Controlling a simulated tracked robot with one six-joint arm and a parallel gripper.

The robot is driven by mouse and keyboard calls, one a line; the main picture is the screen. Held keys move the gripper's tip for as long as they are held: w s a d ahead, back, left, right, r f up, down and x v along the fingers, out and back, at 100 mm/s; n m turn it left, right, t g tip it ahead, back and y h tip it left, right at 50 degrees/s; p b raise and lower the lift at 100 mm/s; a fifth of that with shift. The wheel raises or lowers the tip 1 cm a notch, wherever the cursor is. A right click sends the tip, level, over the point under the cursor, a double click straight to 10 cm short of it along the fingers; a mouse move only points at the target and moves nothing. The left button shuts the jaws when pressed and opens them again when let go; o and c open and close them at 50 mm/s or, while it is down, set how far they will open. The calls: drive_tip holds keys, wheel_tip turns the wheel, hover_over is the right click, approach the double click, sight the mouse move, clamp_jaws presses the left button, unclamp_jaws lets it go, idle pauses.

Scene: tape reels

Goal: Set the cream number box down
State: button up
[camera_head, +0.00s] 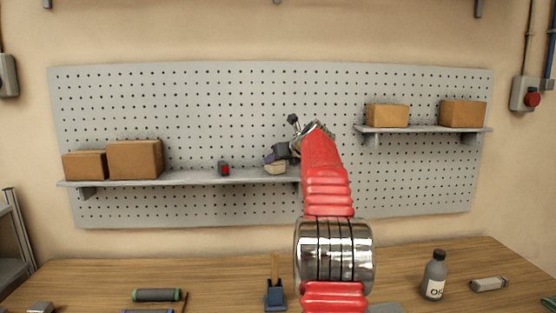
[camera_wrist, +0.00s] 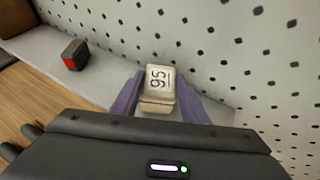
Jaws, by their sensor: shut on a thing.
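The cream number box (camera_wrist: 158,88) shows the number 95 in the wrist view, held between the two purple fingers of my gripper (camera_wrist: 156,96). In the head view the cream box (camera_head: 275,168) is at the right end of the long left shelf (camera_head: 200,178), with my gripper (camera_head: 278,156) around it. The box is over the shelf's surface; I cannot tell whether it touches it. My red arm hides part of the shelf's right end.
A small dark box with a red face (camera_head: 224,169) stands on the same shelf to the left, with free shelf between. Two cardboard boxes (camera_head: 135,160) stand farther left. The pegboard (camera_head: 230,110) rises behind. A bottle (camera_head: 434,277) stands on the bench below.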

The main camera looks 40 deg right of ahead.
drive_tip(key=o, duration=1.1)
drive_tip(key=shift+f, duration=0.1)
drive_tip(key=shift+s, duration=0.1)
drive_tip(key=shift+s+a+r, duration=0.1)
drive_tip(key=shift+s+r, duration=0.3)
drive_tip(key=shift+s, duration=0.05)
drive_tip(key=v, duration=1)
drive_tip(key=shift+s+a+r, duration=0.1)
drive_tip(key=shift+s, duration=0.25)
